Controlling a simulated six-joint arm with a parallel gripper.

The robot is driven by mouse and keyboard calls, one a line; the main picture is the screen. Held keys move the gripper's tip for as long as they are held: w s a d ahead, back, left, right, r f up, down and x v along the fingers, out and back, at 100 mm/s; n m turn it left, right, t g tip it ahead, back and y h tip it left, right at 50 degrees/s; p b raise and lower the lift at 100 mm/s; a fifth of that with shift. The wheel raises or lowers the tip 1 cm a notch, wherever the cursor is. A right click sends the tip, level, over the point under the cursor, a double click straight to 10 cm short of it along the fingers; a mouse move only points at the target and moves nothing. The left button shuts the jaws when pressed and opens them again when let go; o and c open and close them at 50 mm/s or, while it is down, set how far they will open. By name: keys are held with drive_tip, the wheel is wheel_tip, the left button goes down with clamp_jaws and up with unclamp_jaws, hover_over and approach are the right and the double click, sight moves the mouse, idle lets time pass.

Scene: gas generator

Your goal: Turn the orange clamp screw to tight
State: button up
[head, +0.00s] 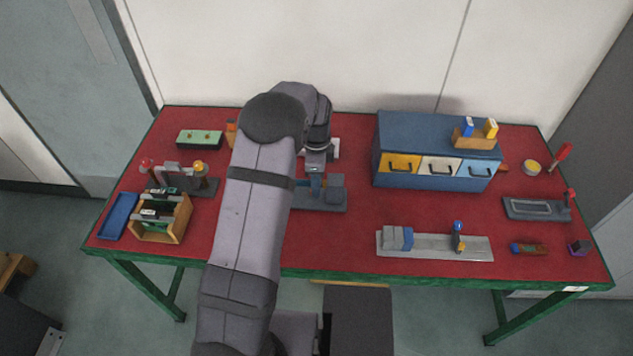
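I cannot tell for certain which part is the orange clamp screw; details are small. A grey vise-like fixture (329,200) with a blue part stands mid-table, partly hidden by my arm. My gripper (317,170) points down just above it; whether its fingers touch it or are open is not clear. An orange part (231,127) shows behind my arm at the back. A dark stand (182,184) at left has an orange-yellow knob (198,167) and a red knob. A grey rail (435,246) at front right carries a blue-topped post (458,236) with an orange-yellow piece.
A blue drawer cabinet (430,180) stands at the back right. A wooden rack (162,222), blue tray (118,216) and green block (199,139) are on the left. A grey tray (535,208) lies on the right. The red tabletop (345,253) is clear in front centre.

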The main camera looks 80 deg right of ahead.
drive_tip(key=shift+f, duration=0.6)
clamp_jaws()
drive_tip(key=shift+s, duration=0.1)
drive_tip(key=shift+s+f+t, duration=0.2)
drive_tip(key=shift+s+t, duration=0.05)
drive_tip(key=shift+t, duration=0.85)
drive_tip(key=shift+r+t, duration=0.1)
drive_tip(key=shift+t, duration=0.4)
